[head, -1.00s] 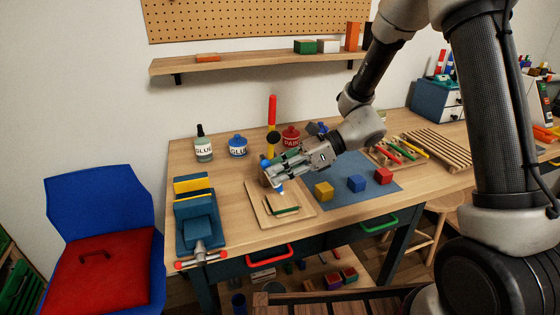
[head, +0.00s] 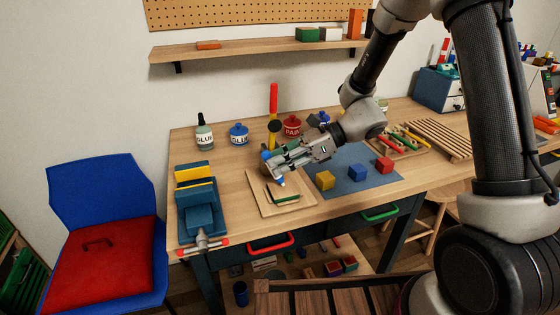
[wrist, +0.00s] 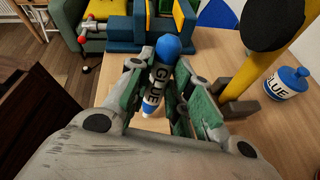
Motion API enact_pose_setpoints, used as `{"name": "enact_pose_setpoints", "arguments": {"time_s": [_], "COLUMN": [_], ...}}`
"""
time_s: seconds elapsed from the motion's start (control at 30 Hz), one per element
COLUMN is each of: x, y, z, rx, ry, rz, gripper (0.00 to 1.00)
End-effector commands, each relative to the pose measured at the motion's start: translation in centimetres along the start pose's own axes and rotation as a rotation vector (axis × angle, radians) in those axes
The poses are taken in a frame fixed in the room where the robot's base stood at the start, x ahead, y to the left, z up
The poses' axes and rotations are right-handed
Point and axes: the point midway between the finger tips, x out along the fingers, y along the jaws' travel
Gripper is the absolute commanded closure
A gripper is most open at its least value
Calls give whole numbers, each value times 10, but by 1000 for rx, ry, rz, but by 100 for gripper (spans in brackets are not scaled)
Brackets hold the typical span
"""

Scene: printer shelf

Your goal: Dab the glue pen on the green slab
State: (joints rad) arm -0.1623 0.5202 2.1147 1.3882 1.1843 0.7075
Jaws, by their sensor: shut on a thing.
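The glue pen (wrist: 154,88), white with a blue end and a GLUE label, stands between the fingers of my gripper (wrist: 160,98) in the wrist view. In the head view my gripper (head: 271,171) is shut on it, and its lower end (head: 280,182) points down over the wooden board (head: 265,206). I cannot tell whether the tip touches anything.
A blue vise (head: 199,215) stands left of the board. Yellow (head: 325,180), blue (head: 357,172) and red (head: 384,164) cubes sit on a blue mat to the right.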

Motion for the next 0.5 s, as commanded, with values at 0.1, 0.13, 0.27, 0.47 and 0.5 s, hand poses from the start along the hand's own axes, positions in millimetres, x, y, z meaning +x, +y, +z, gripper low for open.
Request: {"name": "enact_pose_setpoints", "arguments": {"time_s": [0.1,0.13,0.27,0.47,0.5], "x": [1,1,1,2,3], "y": [0,0,-1,-1,-1], "z": [-1,-2,-3,-5,-6], "rx": [1,1,1,1,1], "ry": [0,0,0,0,0], "rz": [0,0,0,0,0], "gripper": [100,100,100,100,100]}}
